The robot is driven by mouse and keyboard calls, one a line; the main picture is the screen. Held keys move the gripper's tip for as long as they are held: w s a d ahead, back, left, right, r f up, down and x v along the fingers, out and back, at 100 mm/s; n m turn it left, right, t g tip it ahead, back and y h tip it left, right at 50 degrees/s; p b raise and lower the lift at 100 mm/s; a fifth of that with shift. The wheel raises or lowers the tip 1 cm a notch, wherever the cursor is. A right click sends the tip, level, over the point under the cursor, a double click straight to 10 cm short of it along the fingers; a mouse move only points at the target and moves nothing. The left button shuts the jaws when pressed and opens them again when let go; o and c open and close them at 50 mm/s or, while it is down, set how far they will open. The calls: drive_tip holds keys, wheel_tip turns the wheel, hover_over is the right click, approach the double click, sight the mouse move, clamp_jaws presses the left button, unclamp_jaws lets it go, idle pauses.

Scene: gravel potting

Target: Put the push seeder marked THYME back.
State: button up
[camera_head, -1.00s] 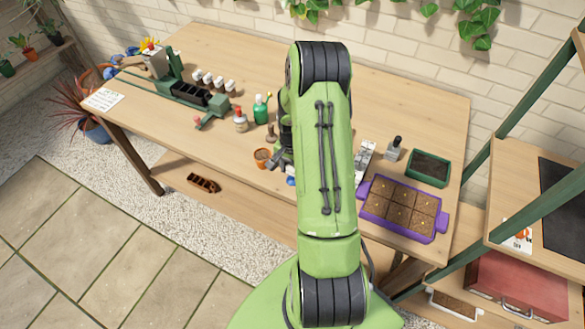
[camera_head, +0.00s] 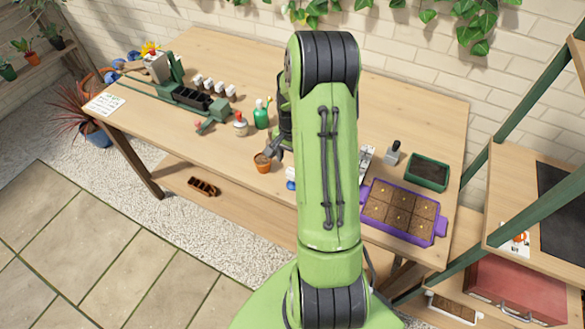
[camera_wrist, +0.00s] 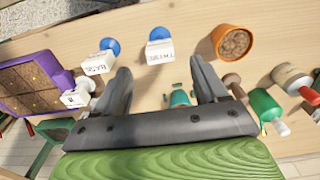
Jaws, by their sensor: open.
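The push seeder marked THYME (camera_wrist: 160,53) lies on the table in the wrist view, with a white label block and a blue bulb, its lettering upside down. It sits just beyond the gap between my fingertips, apparently untouched. My gripper (camera_wrist: 159,68) is open and empty. A second seeder (camera_wrist: 99,62), its label seemingly BASIL, lies to the left, beyond my left finger. In the head view my gripper (camera_head: 274,150) is mostly hidden behind my arm; a blue and white seeder (camera_head: 291,184), probably THYME, partly shows beside the arm.
A terracotta pot (camera_wrist: 234,42) stands right of the THYME seeder. A purple tray (camera_head: 402,209) with soil cells is opposite. Bare table lies around the seeders.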

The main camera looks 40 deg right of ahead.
drive_tip(key=s+a+r+n+t+h, duration=0.1)
drive_tip(key=a+r+n, duration=0.1)
drive_tip(key=a+r, duration=0.45)
drive_tip(key=a+r+n+t, duration=0.1)
drive_tip(key=a+r+n, duration=0.2)
drive_tip(key=r, duration=0.7)
drive_tip(key=s+a+r+n+t, duration=0.1)
drive_tip(key=s+a+r+n, duration=0.2)
drive_tip(key=s+a, duration=0.3)
drive_tip(key=s+a+r+n+t+y, duration=0.1)
drive_tip(key=s+a+r+n+t, duration=0.1)
drive_tip(key=s+a+r+n, duration=0.2)
drive_tip(key=s+a+n, duration=0.2)
drive_tip(key=s+a, duration=0.1)
drive_tip(key=s, duration=0.1)
drive_tip(key=shift+s+a+r+t, duration=0.2)
drive_tip(key=shift+s+a+t, duration=0.05)
drive_tip(key=shift+s+t, duration=0.05)
